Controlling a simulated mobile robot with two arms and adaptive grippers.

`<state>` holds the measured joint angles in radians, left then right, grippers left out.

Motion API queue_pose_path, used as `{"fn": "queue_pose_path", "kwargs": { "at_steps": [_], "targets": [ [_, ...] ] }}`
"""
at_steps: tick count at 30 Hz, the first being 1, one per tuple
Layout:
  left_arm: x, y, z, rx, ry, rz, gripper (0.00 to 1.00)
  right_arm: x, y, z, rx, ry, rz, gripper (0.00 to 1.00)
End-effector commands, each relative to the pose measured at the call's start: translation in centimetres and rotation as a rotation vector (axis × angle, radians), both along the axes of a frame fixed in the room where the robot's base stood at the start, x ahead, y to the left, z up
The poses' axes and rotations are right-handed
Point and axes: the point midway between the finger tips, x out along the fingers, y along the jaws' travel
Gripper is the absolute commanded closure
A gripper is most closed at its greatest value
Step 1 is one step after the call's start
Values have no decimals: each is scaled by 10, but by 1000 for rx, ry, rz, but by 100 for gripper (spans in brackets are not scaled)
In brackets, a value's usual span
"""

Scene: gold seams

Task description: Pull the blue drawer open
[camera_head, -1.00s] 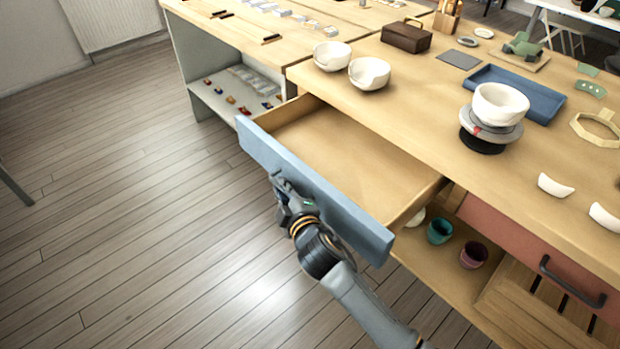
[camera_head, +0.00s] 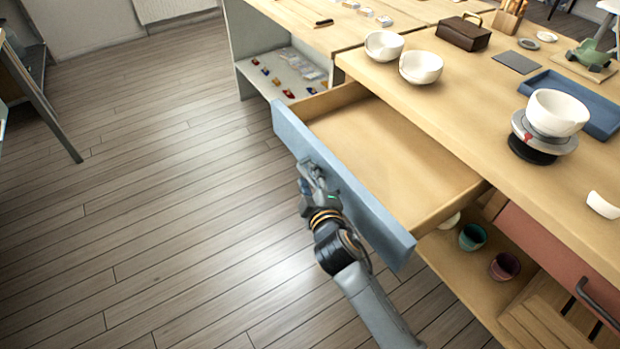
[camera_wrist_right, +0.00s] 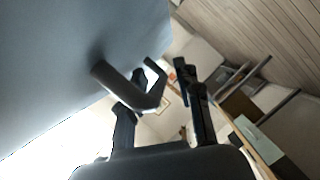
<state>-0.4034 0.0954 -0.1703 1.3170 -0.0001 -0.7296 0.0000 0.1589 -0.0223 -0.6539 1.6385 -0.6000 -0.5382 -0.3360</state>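The blue drawer (camera_head: 345,190) is pulled well out from the workbench. Its wooden inside (camera_head: 395,155) shows and is empty. My right gripper (camera_head: 312,178) is at the middle of the blue front, at the handle. In the right wrist view, the dark handle (camera_wrist_right: 130,87) stands out from the blue front (camera_wrist_right: 70,50). My right gripper's fingers (camera_wrist_right: 160,112) are spread apart there, with the handle near the left finger; firm contact cannot be made out. My left gripper is in neither view.
White bowls (camera_head: 421,67) and a bowl on a turning stand (camera_head: 544,135) are on the bench top. A red drawer (camera_head: 560,245) is shut at the right. Cups (camera_head: 472,237) stand on the shelf below. The wooden floor (camera_head: 170,220) left of the drawer is clear.

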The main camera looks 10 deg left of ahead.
Motion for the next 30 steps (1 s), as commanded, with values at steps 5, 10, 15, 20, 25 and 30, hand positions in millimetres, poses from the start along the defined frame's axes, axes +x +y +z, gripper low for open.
{"fn": "queue_pose_path", "kwargs": {
  "at_steps": [5, 10, 15, 20, 25, 30],
  "targets": [
    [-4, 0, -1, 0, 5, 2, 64, -4, -1, 1, 0, 0, 1, 66],
    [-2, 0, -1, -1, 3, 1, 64, -25, -9, 5, 0, 1, 1, 66],
    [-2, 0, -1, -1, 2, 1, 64, -60, -20, 13, 1, 3, 1, 66],
    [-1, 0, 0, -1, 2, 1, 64, -89, -30, 20, 1, 2, 1, 66],
    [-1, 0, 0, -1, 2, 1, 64, -106, -37, 24, 1, 0, 0, 66],
    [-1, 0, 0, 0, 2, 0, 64, -111, -38, 26, 1, 0, 0, 66]
  ]
}}
